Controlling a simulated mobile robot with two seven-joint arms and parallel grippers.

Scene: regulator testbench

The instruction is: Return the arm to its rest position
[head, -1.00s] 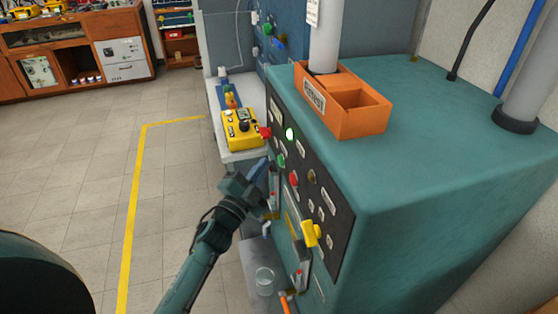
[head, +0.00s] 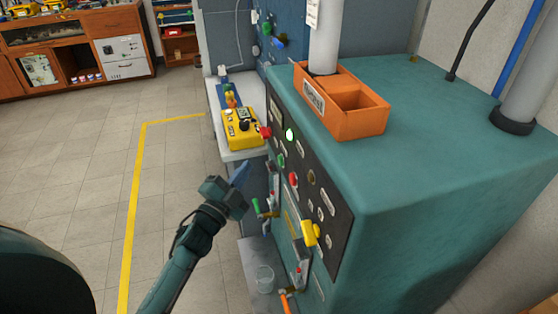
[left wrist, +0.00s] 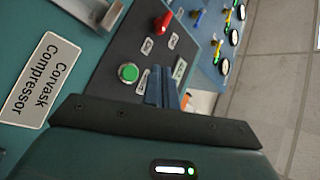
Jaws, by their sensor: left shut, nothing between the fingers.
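My left gripper (head: 240,174) is shut and empty. In the head view it hangs in the air to the left of the dark control panel (head: 324,212) of the teal machine (head: 430,185), apart from it. In the left wrist view the blue fingertips (left wrist: 161,88) are together in front of the panel. A green button (left wrist: 128,72), a red knob (left wrist: 163,22) and a label reading "Corvask Compressor" (left wrist: 40,80) show there. My right gripper is in neither view.
A yellow meter box (head: 241,130) stands on a light bench (head: 246,156) beyond the gripper. An orange tray (head: 352,122) is on top of the machine. A yellow handle (head: 310,233) sticks out of the panel. Floor (head: 80,180) to the left is open.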

